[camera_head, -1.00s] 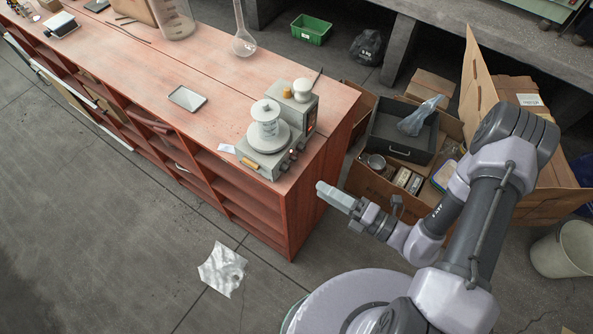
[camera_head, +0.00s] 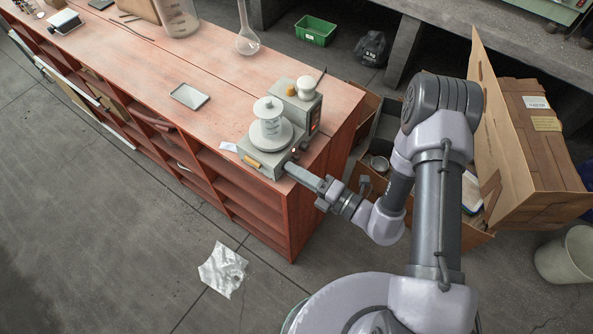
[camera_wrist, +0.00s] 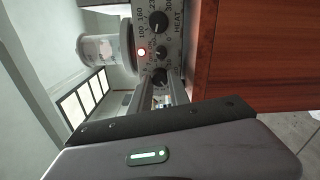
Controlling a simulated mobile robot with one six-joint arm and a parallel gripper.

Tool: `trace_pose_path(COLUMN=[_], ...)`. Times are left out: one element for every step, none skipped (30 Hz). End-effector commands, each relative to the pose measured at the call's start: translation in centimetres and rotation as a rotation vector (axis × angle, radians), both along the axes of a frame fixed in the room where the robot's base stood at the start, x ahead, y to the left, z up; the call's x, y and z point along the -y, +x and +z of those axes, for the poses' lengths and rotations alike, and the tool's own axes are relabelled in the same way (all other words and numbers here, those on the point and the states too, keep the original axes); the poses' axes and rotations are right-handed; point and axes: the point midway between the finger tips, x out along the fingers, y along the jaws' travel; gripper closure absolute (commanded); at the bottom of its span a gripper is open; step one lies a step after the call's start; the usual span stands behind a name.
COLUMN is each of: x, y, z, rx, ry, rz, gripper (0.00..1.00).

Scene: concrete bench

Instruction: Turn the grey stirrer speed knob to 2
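The hotplate stirrer (camera_head: 268,148) stands at the near right corner of the red bench. A white-lidded beaker (camera_head: 268,117) is on its plate. In the wrist view its panel (camera_wrist: 173,37) appears sideways, with a large black HEAT knob (camera_wrist: 159,21), a small knob (camera_wrist: 161,52) and a lower knob (camera_wrist: 160,77) near my fingertips. I take the lower one for the stirrer speed knob; its pointer and scale are too small to read. My gripper (camera_head: 290,168) is at the panel. In the wrist view its fingers (camera_wrist: 162,90) are apart, the knob between their tips. I cannot tell whether they touch it.
A lit red lamp (camera_wrist: 141,52) is beside the knobs. A grey unit with a white-topped piece (camera_head: 306,88) stands behind the beaker. Cardboard boxes (camera_head: 545,150) are on the floor to the right. Floor in front of the bench is clear except for a crumpled sheet (camera_head: 222,270).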

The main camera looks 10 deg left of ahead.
Motion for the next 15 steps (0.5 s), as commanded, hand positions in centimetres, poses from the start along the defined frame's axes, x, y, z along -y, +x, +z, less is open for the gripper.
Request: trace_pose_path(x=[0.01,0.01,0.01,0.01,0.01,0.01,0.02,0.02,0.01,0.01,0.01,0.01,0.01,0.01,0.01], y=[0.0,0.0,0.0,0.0,0.0,0.0,-0.01,-0.01,-0.02,-0.02,-0.03,-0.02,-0.02,-0.03,-0.02], z=[0.0,0.0,0.0,0.0,0.0,0.0,0.01,0.01,0.02,0.04,0.05,0.07,0.08,0.1,0.13], rx=[0.0,0.0,0.0,0.0,0.0,-0.001,-0.002,-0.005,-0.009,-0.014,-0.021,-0.033,-0.043,-0.056,-0.076], ry=[0.0,0.0,0.0,0.0,0.0,0.0,0.001,0.002,0.004,0.006,0.009,0.014,0.018,0.023,0.031], rz=[0.0,0.0,0.0,0.0,0.0,0.0,0.0,0.0,0.0,0.0,0.0,0.001,0.001,0.001,0.001], gripper=[0.99,1.0,1.0,1.0,1.0,1.0,1.0,1.0,1.0,1.0,1.0,1.0,1.0,1.0,1.0])
